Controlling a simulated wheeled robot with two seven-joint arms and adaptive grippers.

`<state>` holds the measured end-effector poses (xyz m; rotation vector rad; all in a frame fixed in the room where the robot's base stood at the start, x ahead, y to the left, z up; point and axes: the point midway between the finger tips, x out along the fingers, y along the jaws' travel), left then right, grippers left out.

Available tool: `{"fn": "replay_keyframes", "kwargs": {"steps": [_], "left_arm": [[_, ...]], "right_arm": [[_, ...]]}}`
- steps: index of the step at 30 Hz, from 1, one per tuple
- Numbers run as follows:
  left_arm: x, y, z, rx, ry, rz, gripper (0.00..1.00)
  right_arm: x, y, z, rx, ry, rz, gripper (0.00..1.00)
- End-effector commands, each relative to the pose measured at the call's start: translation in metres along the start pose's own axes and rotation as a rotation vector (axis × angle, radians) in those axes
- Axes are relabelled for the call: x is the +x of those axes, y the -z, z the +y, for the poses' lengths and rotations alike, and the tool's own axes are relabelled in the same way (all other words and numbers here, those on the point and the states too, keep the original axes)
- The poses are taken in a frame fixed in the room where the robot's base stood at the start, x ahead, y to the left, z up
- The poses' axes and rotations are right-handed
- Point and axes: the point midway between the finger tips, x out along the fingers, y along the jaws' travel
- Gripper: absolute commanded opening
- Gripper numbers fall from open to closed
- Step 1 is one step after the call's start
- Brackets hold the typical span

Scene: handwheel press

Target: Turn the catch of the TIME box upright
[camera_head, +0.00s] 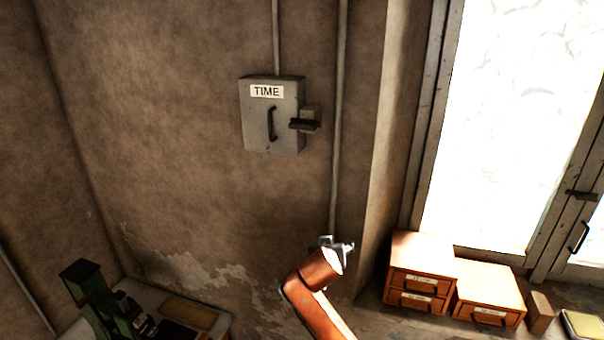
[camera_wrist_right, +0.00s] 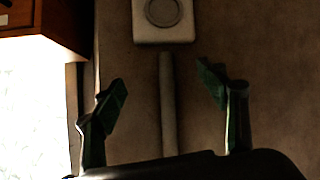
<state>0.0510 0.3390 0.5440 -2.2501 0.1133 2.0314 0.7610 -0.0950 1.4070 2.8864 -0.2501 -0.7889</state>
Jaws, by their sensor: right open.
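The grey TIME box (camera_head: 257,137) hangs on the wall in the head view, its door shut, with a dark upright handle (camera_head: 271,123). Its catch (camera_head: 304,125), a dark bar on the right side, lies about level. My right arm rises from the bottom; its gripper (camera_head: 338,244) is partly hidden by the wrist, well below the box and slightly right of it. In the right wrist view the right gripper (camera_wrist_right: 162,82) has its fingers wide apart and empty. The TIME box cannot be made out there. My left gripper is not in view.
A conduit (camera_head: 339,120) runs down the wall right of the box. Orange drawer cabinets (camera_head: 425,261) stand at lower right under a bright window (camera_head: 510,130). A green machine (camera_head: 95,300) stands at lower left. A pale round-faced fitting (camera_wrist_right: 163,30) shows in the wrist view.

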Motion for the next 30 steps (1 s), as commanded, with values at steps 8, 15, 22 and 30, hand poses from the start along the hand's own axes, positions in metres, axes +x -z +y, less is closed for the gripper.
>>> {"fn": "replay_keyframes", "kwargs": {"steps": [8, 15, 22, 30], "left_arm": [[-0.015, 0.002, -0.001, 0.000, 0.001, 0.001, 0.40], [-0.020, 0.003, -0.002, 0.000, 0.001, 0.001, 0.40], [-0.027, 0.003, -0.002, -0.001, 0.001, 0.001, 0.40], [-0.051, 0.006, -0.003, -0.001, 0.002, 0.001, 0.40]], "right_arm": [[-0.174, 0.210, -0.025, 0.114, -0.090, 0.309, 0.67], [-0.283, 0.285, -0.030, 0.202, -0.132, 0.470, 0.67], [-0.297, 0.303, -0.027, 0.223, -0.143, 0.502, 0.67], [-0.260, 0.324, -0.019, 0.221, -0.142, 0.501, 0.67]]}}
